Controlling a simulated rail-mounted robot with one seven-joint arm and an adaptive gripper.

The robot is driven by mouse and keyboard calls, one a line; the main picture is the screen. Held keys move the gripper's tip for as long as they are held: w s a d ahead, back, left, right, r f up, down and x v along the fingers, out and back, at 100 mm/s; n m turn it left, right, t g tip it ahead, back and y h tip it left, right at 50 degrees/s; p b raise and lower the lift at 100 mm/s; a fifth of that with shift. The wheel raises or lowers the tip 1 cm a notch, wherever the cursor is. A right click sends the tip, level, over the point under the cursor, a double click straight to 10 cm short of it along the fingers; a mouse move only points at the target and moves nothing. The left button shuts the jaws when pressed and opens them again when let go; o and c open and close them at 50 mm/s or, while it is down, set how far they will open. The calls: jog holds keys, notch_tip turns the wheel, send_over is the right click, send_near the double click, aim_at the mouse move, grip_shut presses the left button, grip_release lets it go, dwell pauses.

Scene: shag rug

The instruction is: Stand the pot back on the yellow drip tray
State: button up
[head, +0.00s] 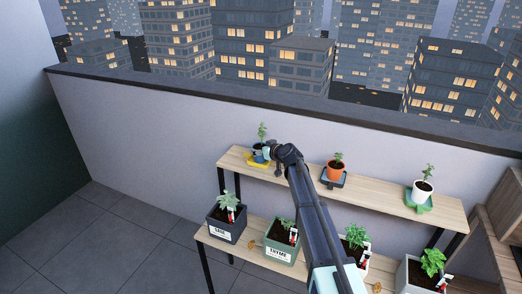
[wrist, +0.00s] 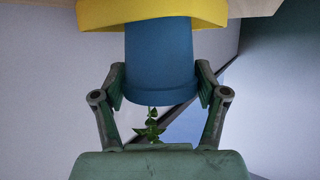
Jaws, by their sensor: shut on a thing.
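The blue pot (wrist: 160,60) holds a small green plant and appears inverted in the wrist view. In the head view the pot (head: 258,146) looks upright at the left end of the upper shelf. My gripper (wrist: 160,86) is shut on it, one finger on each side; it also shows in the head view (head: 269,153). The yellow drip tray (wrist: 105,13) is right at the pot's base, and it also shows under the pot in the head view (head: 257,162). I cannot tell whether the pot rests on the tray or hangs just above it.
An orange pot (head: 336,169) and a white pot (head: 422,190) stand on other trays further right along the upper shelf (head: 385,192). Planter boxes, including a dark one (head: 225,227), stand on the lower shelf. A wall (head: 170,115) runs behind.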

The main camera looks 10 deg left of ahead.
jog(key=shift+f, duration=0.2)
jog(key=o, duration=1.3)
jog(key=shift+o, duration=0.2)
jog(key=shift+r, duration=0.15)
jog(key=shift+r+b, duration=0.4)
jog(key=shift+r, duration=0.1)
jog(key=shift+s, duration=0.1)
jog(key=shift+s+d+b, duration=0.75)
jog(key=shift+s+d, duration=0.15)
jog(key=shift+s, duration=0.15)
jog(key=shift+s+d+r+b, duration=0.15)
jog(key=shift+s+d+b, duration=0.55)
jog(key=shift+s+d, duration=0.5)
jog(key=shift+s+d+r+b, duration=0.2)
jog(key=shift+s+d+b, duration=0.65)
jog(key=shift+s, duration=0.6)
jog(key=shift+s+d+r+b, duration=0.15)
jog(key=shift+s+d+b, duration=0.4)
jog(key=shift+s+d, duration=0.7)
jog(key=shift+a, duration=0.15)
